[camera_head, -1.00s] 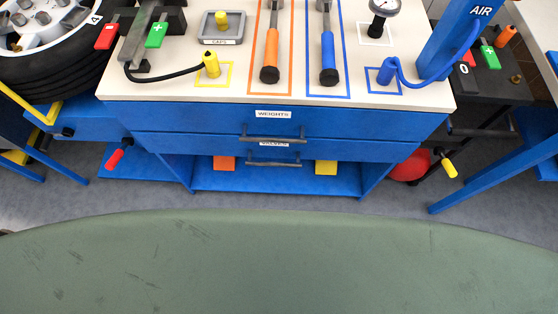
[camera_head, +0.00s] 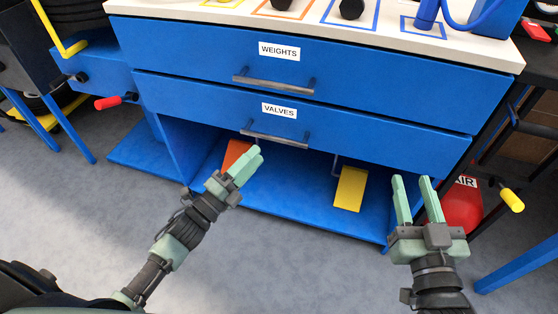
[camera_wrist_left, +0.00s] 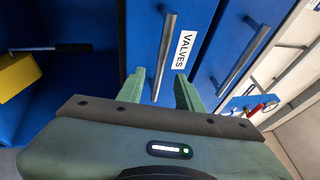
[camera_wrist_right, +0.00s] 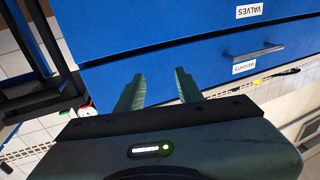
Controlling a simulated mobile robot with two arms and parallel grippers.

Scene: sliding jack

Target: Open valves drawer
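The valves drawer (camera_head: 370,143) is the lower blue drawer under the worktop, marked VALVES, and looks shut. Its grey bar handle (camera_head: 275,138) shows in the head view. My left gripper (camera_head: 252,158) is open just below the handle's left end. In the left wrist view the valves handle (camera_wrist_left: 165,55) runs between its open fingers (camera_wrist_left: 161,88); I cannot tell if they touch it. My right gripper (camera_head: 416,188) is open and empty, below the drawer's right part. The right wrist view shows its spread fingers (camera_wrist_right: 158,88) before the blue drawer fronts (camera_wrist_right: 170,50).
The weights drawer (camera_head: 400,92), with its own handle (camera_head: 273,85), is directly above and shut. An orange block (camera_head: 235,153) and a yellow block (camera_head: 350,188) are in the open shelf below. A red tank (camera_head: 463,208) stands right. The floor in front is clear.

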